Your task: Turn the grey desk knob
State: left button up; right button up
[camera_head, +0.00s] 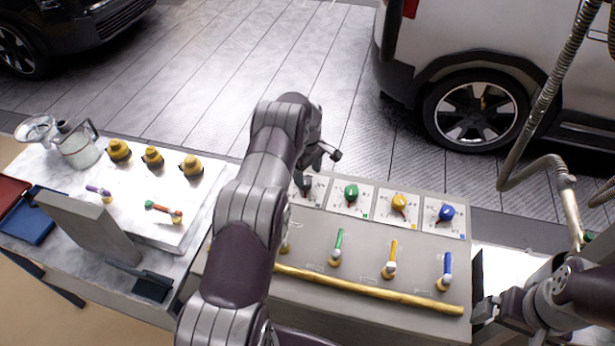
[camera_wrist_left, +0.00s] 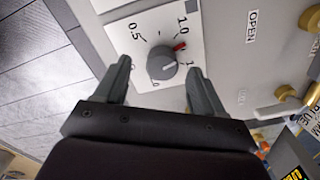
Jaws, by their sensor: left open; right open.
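The grey desk knob (camera_wrist_left: 164,62) shows in the left wrist view as a round grey dial with a red mark, on a white scale plate (camera_wrist_left: 132,28) printed with numbers such as 0.5 and 1.0. My left gripper (camera_wrist_left: 160,68) is open, with one fingertip on each side of the knob; I cannot tell whether they touch it. In the head view my left gripper (camera_head: 320,168) is over the leftmost dial plate (camera_head: 318,192), and my arm and fingers mostly hide the grey knob. My right gripper (camera_head: 489,309) is open and empty at the desk's right end.
Green (camera_head: 351,193), yellow (camera_head: 399,202) and blue (camera_head: 446,212) knobs sit in a row to the right. Coloured levers and a yellow bar (camera_head: 370,291) lie nearer the front. A side table (camera_head: 120,232) stands left. A hose (camera_head: 541,110) hangs at right.

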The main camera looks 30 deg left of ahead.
aim_at(305, 180)
pick_arm(q)
jog(key=f, duration=0.2)
jog(key=shift+s+a+f+p, duration=0.15)
jog(key=shift+a+f+p, duration=0.15)
jog(key=shift+f, duration=0.1)
jog(key=shift+a+f, duration=0.15)
jog(key=shift+d, duration=0.25)
jog(key=c, duration=0.9)
jog(key=shift+c, duration=0.8)
jog(key=shift+f+m+b, duration=0.1)
jog(key=shift+m+b, duration=0.4)
jog(key=shift+b, duration=0.5)
jog(key=m+b, duration=0.3)
jog(key=b, duration=0.1)
jog(key=shift+a, duration=0.1)
jog(key=m+b, duration=0.2)
jog(key=m, duration=0.1)
jog(key=shift+m, duration=0.3)
jog(key=shift+r+m+b, duration=0.3)
jog(key=shift+m+b, duration=0.5)
jog(key=shift+m, duration=0.6)
pick_arm(e)
notch_tip(305, 180, down, 8)
jog(key=shift+s+a, duration=0.25)
jog(key=shift+a, duration=0.05)
jog(key=shift+f, duration=0.15)
